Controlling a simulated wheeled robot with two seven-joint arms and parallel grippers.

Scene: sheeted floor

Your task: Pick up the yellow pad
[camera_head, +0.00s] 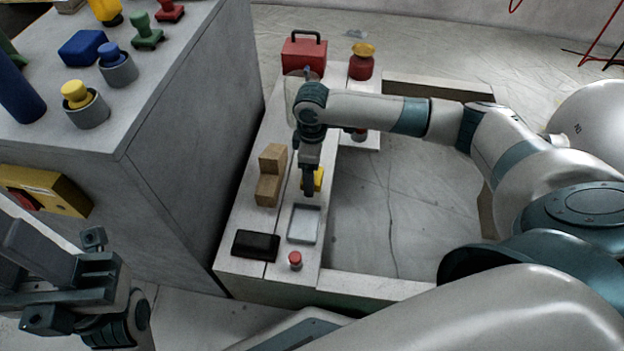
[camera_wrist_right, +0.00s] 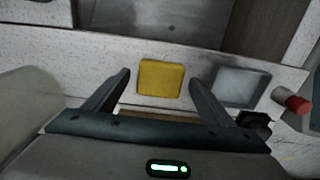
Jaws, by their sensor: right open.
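The yellow pad (camera_head: 319,180) lies on the low grey bench, partly hidden behind my right gripper in the head view. In the right wrist view the yellow pad (camera_wrist_right: 160,78) shows as a yellow square between the two fingers. My right gripper (camera_head: 308,188) points down at the pad; in the right wrist view the gripper (camera_wrist_right: 160,82) is open, with a finger on either side and a gap to the pad. I cannot tell its exact height above the pad. My left gripper (camera_head: 50,290) is at the lower left, far from the pad; its jaw state is unclear.
Wooden blocks (camera_head: 269,178) stand left of the pad. A shallow clear tray (camera_head: 291,224), a black box (camera_head: 256,245) and a red button (camera_head: 295,260) lie nearer. A red toolbox (camera_head: 304,55) stands at the bench's far end. A tall grey cabinet (camera_head: 180,130) borders the left.

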